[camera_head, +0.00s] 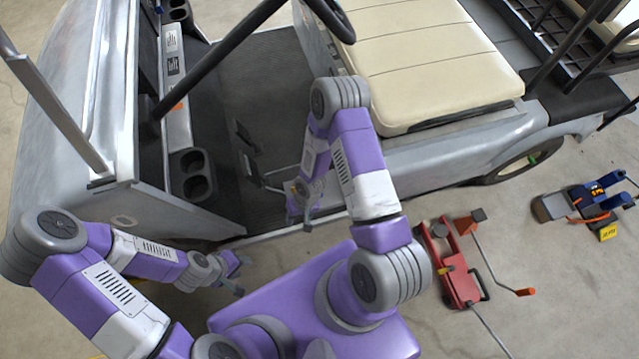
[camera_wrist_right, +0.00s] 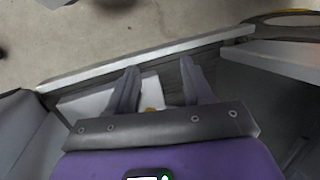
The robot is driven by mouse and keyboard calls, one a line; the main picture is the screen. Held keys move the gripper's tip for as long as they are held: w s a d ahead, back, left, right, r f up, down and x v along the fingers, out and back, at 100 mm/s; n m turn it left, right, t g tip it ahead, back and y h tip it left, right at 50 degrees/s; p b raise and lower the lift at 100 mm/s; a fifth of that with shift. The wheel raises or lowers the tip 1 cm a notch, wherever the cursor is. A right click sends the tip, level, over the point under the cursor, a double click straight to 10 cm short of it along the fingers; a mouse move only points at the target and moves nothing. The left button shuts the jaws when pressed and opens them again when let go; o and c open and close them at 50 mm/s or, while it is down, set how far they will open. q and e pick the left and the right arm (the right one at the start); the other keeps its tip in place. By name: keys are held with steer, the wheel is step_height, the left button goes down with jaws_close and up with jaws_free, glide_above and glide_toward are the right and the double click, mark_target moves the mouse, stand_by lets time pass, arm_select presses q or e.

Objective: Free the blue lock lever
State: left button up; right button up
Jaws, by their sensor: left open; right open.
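I cannot make out a blue lock lever for certain in either view. My right gripper (camera_head: 300,216) is low at the sill of the cart (camera_head: 425,155), by the edge of its footwell, in the head view. In the right wrist view its two fingers (camera_wrist_right: 160,70) stand apart, with no object clearly held. A small orange-yellow spot (camera_wrist_right: 151,109) and a pale flat surface (camera_wrist_right: 96,102) show behind the fingers. My left gripper (camera_head: 241,275) is open and empty over the floor, outside the cart's front corner.
A red jack (camera_head: 458,270) with an orange-tipped handle stands on the floor beside the cart. A device with blue parts and a yellow tag (camera_head: 595,205) stands further right. The steering wheel (camera_head: 330,15) and beige seat (camera_head: 430,65) are above the footwell (camera_head: 245,110).

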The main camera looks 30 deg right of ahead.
steer(key=w+d+f+h+p, duration=0.25)
steer(key=w+d+h, duration=0.25)
steer(key=w+d, duration=0.55)
steer(key=f+b, duration=0.1)
steer(key=f, duration=0.1)
steer(key=d+f+b, duration=0.1)
steer(key=f, duration=0.2)
steer(key=d+f+b, duration=0.1)
steer(key=f, duration=0.1)
steer(key=shift+s+d+f+b, duration=0.15)
steer(key=shift+b, duration=0.15)
steer(key=shift+d+f, duration=0.1)
steer(key=shift+f, duration=0.45)
jaws_close()
